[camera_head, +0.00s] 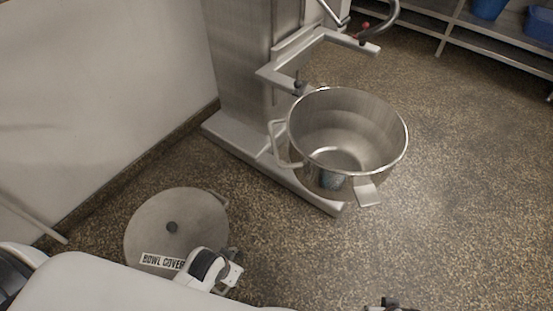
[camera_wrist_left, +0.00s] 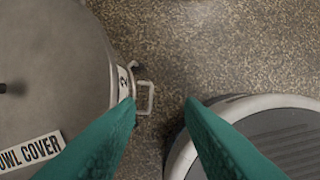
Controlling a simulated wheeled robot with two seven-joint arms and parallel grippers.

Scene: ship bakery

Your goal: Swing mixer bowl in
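The steel mixer bowl (camera_head: 372,115) is upright and open-topped, right of the mixer column (camera_head: 238,50). It sits out to the side of the mixer's forked yoke (camera_head: 275,72), with a loop handle on its left and a flat tab at its front. My left gripper (camera_wrist_left: 160,101) is open, its two green fingers apart with floor between them. In the head view, my left wrist is low, left of and nearer than the bowl, and apart from it. A small dark part at the bottom edge may be my right gripper (camera_head: 390,303); its fingers are hidden.
A round grey lid marked "BOWL COVER" (camera_head: 172,210) is at lower left; it also shows in the left wrist view (camera_wrist_left: 60,60). The mixer foot (camera_head: 290,180) extends beneath the bowl. A wall stands left, shelving with blue tubs (camera_head: 490,8) at upper right. Floor right is clear.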

